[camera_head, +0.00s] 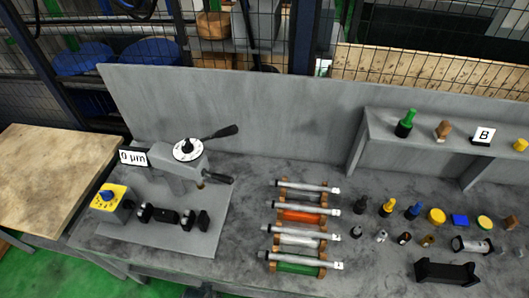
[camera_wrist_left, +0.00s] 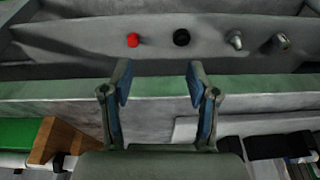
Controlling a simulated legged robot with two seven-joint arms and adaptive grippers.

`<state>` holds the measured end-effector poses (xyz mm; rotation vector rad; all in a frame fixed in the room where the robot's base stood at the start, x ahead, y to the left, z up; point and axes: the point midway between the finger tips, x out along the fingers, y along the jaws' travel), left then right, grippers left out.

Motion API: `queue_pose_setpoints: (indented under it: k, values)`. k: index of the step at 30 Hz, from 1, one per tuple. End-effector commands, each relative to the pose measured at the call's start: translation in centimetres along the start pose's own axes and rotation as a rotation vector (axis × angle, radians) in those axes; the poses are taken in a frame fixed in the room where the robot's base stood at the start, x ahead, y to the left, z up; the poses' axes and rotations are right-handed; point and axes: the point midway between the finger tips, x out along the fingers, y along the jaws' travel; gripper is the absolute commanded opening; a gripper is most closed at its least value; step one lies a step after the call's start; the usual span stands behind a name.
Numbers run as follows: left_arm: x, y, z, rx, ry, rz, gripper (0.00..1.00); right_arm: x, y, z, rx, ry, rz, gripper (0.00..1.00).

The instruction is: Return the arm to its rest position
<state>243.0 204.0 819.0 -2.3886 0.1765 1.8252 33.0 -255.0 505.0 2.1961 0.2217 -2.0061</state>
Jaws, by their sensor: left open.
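My left gripper (camera_wrist_left: 158,82) shows in the left wrist view with its two fingers apart. Nothing is between them. Beyond the fingertips is a grey ledge.
In the wrist view a red piece (camera_wrist_left: 133,40), a black piece (camera_wrist_left: 181,37) and metal fittings (camera_wrist_left: 236,40) stand beyond the fingers. In the head view the grinder unit (camera_head: 183,170), tubes on a rack (camera_head: 300,239), small parts and a shelf (camera_head: 440,132) occupy the grey bench (camera_head: 245,215).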

Motion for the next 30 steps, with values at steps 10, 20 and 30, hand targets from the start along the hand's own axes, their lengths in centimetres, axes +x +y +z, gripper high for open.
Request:
queue_pose_setpoints:
  k: [10, 20, 30]
  values:
    - [18.0, 0.9, 9.6, 0.015, -0.085, 0.008, 0.60, 2.8, -0.7, 0.2, 0.004, 0.000, -0.007, 0.40]
    - [28.9, 1.4, 25.9, 0.034, -0.163, 0.015, 0.60, 5.2, -1.7, 0.4, 0.005, 0.000, -0.018, 0.40]
    - [29.7, 1.2, 30.2, 0.041, -0.177, 0.018, 0.60, 5.5, -0.4, 0.7, 0.000, -0.004, -0.004, 0.40]
